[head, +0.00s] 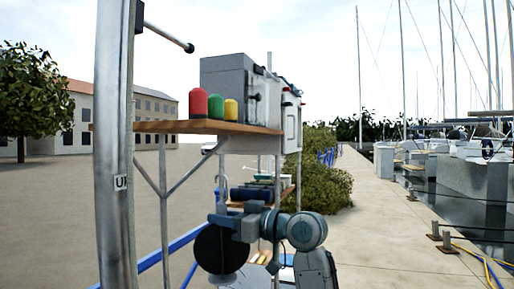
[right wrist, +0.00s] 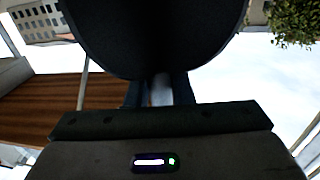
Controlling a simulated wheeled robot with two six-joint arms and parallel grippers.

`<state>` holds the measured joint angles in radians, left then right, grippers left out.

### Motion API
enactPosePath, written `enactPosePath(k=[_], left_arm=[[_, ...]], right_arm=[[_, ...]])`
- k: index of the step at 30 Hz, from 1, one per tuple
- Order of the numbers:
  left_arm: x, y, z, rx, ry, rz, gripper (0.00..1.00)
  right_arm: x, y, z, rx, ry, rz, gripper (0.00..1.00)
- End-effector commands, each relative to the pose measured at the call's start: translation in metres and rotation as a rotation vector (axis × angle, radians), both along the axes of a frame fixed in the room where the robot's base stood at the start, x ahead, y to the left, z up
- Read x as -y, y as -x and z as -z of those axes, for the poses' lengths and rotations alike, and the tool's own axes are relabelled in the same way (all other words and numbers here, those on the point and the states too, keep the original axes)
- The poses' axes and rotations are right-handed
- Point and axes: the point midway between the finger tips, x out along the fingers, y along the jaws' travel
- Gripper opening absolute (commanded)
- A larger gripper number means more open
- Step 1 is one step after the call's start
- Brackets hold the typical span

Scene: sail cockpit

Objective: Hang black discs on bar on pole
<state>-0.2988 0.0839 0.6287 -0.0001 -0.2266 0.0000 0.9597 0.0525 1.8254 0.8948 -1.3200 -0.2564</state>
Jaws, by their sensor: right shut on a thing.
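A metal pole (head: 115,150) stands upright at the left of the head view. My right gripper (head: 222,222) is shut on a black disc (head: 219,252), low in the view, right of the pole and well below the bar. The disc also fills the top of the right wrist view (right wrist: 155,35), and the fingertips are partly hidden behind it. No disc shows on the visible part of the bar. My left gripper is not in view.
A wooden shelf (head: 190,127) on struts carries red, green and yellow containers (head: 215,106) and a grey box (head: 226,85), above my right gripper. A lower shelf (head: 285,194) holds dark items. Open air lies around the bar. A paved quay (head: 390,240) runs at the right.

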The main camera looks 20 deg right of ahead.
Motion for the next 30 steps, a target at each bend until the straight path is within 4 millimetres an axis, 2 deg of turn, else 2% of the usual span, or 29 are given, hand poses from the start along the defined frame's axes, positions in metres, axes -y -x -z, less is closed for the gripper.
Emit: enactPosePath(k=[1, 8, 12, 18, 21, 24, 30], left_arm=[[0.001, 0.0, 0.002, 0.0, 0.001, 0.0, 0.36], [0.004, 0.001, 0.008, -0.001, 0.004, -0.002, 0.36], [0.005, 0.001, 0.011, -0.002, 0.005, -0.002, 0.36], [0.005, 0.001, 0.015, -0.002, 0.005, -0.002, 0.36], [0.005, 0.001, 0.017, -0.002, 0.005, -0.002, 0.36], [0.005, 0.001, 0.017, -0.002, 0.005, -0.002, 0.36], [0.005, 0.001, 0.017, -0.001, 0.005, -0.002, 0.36]], right_arm=[[0.0, 0.003, -0.025, 0.008, 0.001, -0.025, 0.0], [0.002, 0.035, -0.124, 0.009, 0.002, -0.144, 0.0], [0.006, 0.067, -0.183, 0.008, 0.001, -0.207, 0.0], [0.015, 0.124, -0.254, 0.008, 0.002, -0.276, 0.0], [0.02, 0.147, -0.277, 0.005, 0.0, -0.297, 0.0], [0.022, 0.164, -0.291, 0.002, 0.0, -0.31, 0.0], [0.023, 0.173, -0.3, -0.001, -0.001, -0.318, 0.0]])
